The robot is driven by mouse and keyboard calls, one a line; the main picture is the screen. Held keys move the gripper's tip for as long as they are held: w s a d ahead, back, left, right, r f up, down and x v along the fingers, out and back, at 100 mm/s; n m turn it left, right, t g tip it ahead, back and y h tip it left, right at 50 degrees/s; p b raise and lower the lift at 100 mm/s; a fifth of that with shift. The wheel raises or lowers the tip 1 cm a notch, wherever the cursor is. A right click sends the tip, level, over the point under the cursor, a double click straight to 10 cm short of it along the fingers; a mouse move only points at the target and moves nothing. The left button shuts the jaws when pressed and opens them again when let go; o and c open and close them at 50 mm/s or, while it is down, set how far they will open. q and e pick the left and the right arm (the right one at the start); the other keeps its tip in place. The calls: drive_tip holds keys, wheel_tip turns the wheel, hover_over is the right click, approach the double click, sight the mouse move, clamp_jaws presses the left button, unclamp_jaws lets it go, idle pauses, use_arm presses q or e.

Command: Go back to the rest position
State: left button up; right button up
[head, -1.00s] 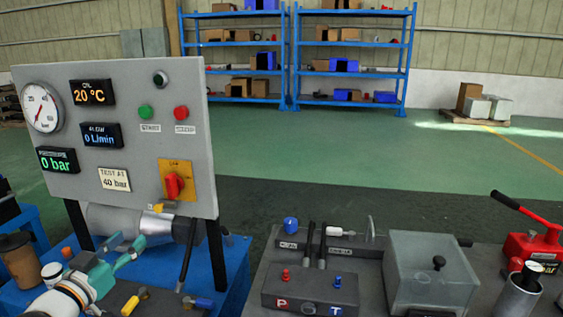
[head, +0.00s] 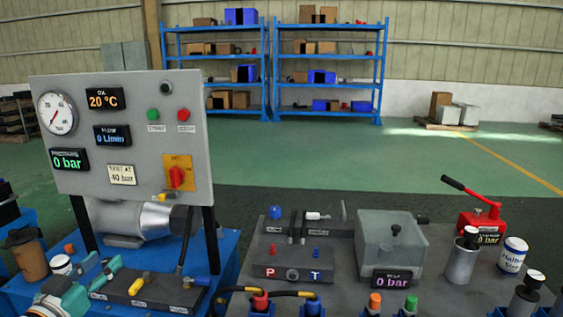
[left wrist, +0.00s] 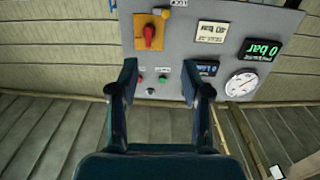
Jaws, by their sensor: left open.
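My left gripper (head: 101,274) is at the lower left of the head view, low in front of the grey test panel (head: 130,142). Its teal fingers are spread and hold nothing. In the left wrist view the left gripper (left wrist: 160,74) is open with an empty gap, and the panel shows upside down beyond it. My right gripper is not in view.
A valve block (head: 300,262), a clear-lidded box (head: 391,242) and a red hand pump (head: 482,218) stand on the right bench. Hoses and coloured plugs line the front. An orange-brown cup (head: 32,262) stands at left. Green floor (head: 290,150) lies open behind.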

use_arm(q)
drive_tip(key=d+f+n+g+p, duration=0.1)
drive_tip(key=d+f+g+p, duration=0.1)
drive_tip(key=d+f, duration=0.35)
drive_tip(key=s+d+f+n+g+h+p, duration=0.1)
drive_tip(key=d+f+g+p, duration=0.15)
drive_tip(key=f, duration=0.55)
drive_tip(key=d+f+n+g+p, duration=0.1)
drive_tip(key=d+f+g, duration=0.25)
drive_tip(key=f, duration=0.35)
drive_tip(key=s+d+f+g+p, duration=0.1)
drive_tip(key=s+d+f+g, duration=0.2)
drive_tip(key=s, duration=0.4)
drive_tip(key=s+d+f+g+h+p, duration=0.1)
drive_tip(key=s+d+f+g+p, duration=0.1)
drive_tip(key=s+d+f, duration=0.4)
drive_tip(key=s+d+f+g+p, duration=0.2)
drive_tip(key=s+d+f+g, duration=0.2)
drive_tip(key=s, duration=0.6)
drive_tip(key=shift+d+f+h, duration=0.4)
drive_tip(key=shift+d, duration=0.15)
drive_tip(key=shift+w, duration=0.1)
